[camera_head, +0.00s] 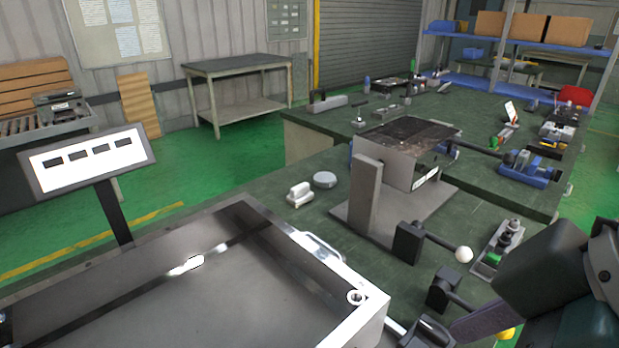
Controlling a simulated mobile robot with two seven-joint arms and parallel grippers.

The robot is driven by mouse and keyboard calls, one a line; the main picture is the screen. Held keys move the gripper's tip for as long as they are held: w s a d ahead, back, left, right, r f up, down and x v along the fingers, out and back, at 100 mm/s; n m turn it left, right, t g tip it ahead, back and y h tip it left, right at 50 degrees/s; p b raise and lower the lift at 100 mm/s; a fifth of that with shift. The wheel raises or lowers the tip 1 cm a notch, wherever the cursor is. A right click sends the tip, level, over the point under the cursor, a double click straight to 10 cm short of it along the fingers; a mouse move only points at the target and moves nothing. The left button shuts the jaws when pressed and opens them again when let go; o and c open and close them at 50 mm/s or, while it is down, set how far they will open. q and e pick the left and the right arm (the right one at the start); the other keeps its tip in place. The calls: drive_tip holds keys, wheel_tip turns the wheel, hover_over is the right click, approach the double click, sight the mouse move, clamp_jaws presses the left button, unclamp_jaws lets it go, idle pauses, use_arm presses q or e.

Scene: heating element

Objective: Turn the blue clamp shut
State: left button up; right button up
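A blue clamp-like device (530,168) with dark parts sits on the green workbench at the right. A dark bar runs from its left side toward a metal box (405,152). From here I cannot tell whether its jaws are open or shut. My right arm comes in at the lower right, and its grey-purple end (484,323) is low beside the black lever blocks, well apart from the blue device. Its fingertips cannot be made out. My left gripper is not in view.
A large metal tray (150,300) fills the lower left. A black block (408,243) carries a lever with a white ball (463,254). A small tool with a green part (497,245) lies beside it. Several tools crowd the far bench.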

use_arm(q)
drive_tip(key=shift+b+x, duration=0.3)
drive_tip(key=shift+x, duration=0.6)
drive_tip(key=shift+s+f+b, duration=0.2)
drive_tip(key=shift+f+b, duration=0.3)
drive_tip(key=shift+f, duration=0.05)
use_arm(e)
drive_tip(key=x, duration=0.7)
drive_tip(key=d+x, duration=0.1)
drive_tip(key=x, duration=0.3)
drive_tip(key=shift+w+f, duration=0.15)
drive_tip(key=shift+f, duration=0.2)
drive_tip(key=shift+c, duration=0.3)
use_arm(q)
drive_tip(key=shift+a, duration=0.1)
use_arm(e)
clamp_jaws()
